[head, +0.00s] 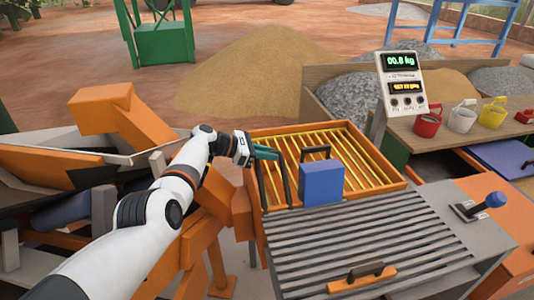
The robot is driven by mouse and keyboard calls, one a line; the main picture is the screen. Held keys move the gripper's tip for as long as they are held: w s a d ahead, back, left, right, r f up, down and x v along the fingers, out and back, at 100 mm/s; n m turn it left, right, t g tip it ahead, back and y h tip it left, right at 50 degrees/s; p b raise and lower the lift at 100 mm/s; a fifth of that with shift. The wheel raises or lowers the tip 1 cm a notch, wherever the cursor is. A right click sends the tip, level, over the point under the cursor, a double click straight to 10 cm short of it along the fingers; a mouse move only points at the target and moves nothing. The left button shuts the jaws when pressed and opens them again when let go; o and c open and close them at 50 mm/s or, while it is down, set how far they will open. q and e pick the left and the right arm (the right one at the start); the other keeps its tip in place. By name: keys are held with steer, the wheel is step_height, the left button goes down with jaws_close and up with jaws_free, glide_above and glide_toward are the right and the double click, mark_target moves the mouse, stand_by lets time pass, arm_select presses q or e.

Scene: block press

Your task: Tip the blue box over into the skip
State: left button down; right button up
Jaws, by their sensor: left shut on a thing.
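The blue box (321,185) stands upright at the front of the orange frame with yellow bars (372,152), by the back edge of the grey slatted top. A black handle rises behind its upper edge. My left gripper (266,153) has teal fingers and is at the frame's left side, left of the blue box and apart from it. It appears shut on a tall black handle (286,180) there; the exact contact is small. I cannot tell for sure which container is the skip. My right gripper is out of view.
The grey slatted top (370,240) has an orange-based handle (361,278) at its front. A blue-knobbed lever (487,203) stands at right. Red, white and yellow buckets stand on the right bench. Orange machinery (110,110) crowds the left.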

arm_select(q)
steer(key=shift+s+d+f, duration=0.1)
steer(key=shift+s+f, duration=0.05)
steer(key=shift+f, duration=0.2)
steer(key=c, duration=1.4)
jaws_free()
steer(key=shift+o, duration=0.2)
steer(key=shift+d+r, duration=0.1)
steer(key=shift+r, duration=0.1)
steer(key=shift+a+r+p, duration=0.25)
steer(key=shift+a+p, duration=0.1)
steer(key=shift+p, duration=0.05)
steer(key=p+v, duration=0.2)
steer(key=shift+a+r, duration=0.2)
steer(key=shift+r, duration=0.05)
steer(key=v, duration=0.8)
steer(key=shift+a, duration=0.35)
steer(key=shift+s+f, duration=0.15)
